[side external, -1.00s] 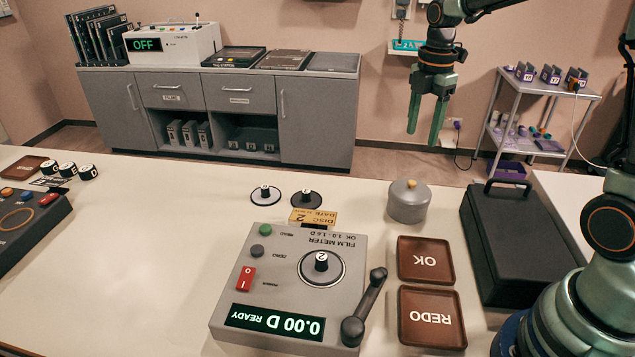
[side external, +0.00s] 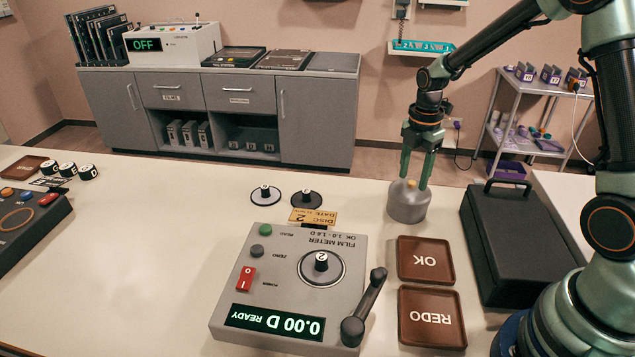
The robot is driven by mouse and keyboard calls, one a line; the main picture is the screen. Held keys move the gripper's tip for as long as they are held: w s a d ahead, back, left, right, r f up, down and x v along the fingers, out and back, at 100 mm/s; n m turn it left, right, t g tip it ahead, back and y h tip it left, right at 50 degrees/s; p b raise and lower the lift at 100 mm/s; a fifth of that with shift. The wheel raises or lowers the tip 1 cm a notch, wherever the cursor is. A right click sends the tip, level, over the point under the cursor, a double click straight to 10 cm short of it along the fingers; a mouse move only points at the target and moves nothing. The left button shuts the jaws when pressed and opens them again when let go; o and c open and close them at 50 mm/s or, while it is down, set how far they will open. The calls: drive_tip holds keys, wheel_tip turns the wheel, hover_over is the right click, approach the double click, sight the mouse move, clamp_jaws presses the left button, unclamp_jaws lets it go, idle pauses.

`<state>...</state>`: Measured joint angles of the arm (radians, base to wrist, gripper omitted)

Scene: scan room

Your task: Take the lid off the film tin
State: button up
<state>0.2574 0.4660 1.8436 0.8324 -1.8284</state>
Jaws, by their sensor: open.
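The film tin (side external: 408,208) is a grey round tin standing on the white table, behind the OK tray. Its lid (side external: 399,188) is on it, with a small yellow-orange knob (side external: 411,184) on top. My gripper (side external: 414,180) points down at the tin, its green fingers apart on either side of the knob at about lid height. The fingers stand around the knob; whether they touch the lid I cannot tell.
The film meter (side external: 290,285) stands in front and to the left of the tin, its dark lever (side external: 364,308) on its right side. Brown OK (side external: 424,262) and REDO (side external: 431,318) trays lie in front. A black case (side external: 520,240) stands to the right. Two small discs (side external: 307,199) lie to the left.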

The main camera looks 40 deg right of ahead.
drive_tip(key=shift+f, duration=0.45)
clamp_jaws()
